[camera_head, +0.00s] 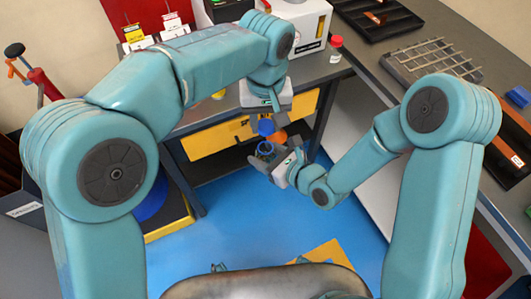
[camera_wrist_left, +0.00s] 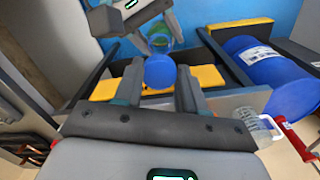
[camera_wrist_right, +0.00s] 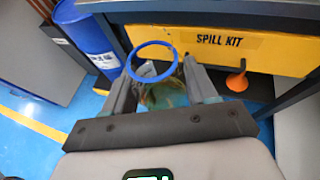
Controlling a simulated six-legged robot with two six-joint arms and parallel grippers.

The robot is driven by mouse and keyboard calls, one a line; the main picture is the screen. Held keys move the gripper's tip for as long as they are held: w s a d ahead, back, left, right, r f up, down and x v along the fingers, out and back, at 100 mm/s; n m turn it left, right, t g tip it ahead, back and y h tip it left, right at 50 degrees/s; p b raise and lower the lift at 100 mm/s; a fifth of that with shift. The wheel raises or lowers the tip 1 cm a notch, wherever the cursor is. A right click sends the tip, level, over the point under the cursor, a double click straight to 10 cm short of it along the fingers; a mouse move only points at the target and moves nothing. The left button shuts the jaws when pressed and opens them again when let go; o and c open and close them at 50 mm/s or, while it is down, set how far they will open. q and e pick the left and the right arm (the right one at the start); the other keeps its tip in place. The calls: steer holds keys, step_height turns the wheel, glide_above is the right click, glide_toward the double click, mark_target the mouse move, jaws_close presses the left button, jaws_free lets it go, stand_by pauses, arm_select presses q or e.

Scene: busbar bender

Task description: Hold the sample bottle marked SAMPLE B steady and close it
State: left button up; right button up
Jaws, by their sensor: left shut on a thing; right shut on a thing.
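My left gripper (camera_head: 267,120) is shut on a round blue cap (camera_head: 266,127), which also shows between its fingers in the left wrist view (camera_wrist_left: 160,72). My right gripper (camera_head: 264,158) is shut on a clear sample bottle (camera_head: 265,149) with greenish contents. In the right wrist view the bottle (camera_wrist_right: 163,95) stands between the fingers, its blue-rimmed mouth open. A pale label shows on it, but I cannot read its marking. In the head view the cap is just above the bottle mouth, apart from it. The left wrist view shows the bottle (camera_wrist_left: 161,43) beyond the cap.
A yellow SPILL KIT front (camera_wrist_right: 225,46) is under the bench, with an orange cone (camera_wrist_right: 238,78) near it. A blue drum (camera_wrist_left: 268,75) stands to one side. Blue floor (camera_head: 235,235) is open below.

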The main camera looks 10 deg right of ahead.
mark_target(265, 140)
arm_select(q)
steer(key=shift+f, duration=0.1)
steer(key=shift+f, duration=1.95)
steer(key=shift+f, duration=0.1)
steer(key=shift+f, duration=0.8)
steer(key=shift+f, duration=0.55)
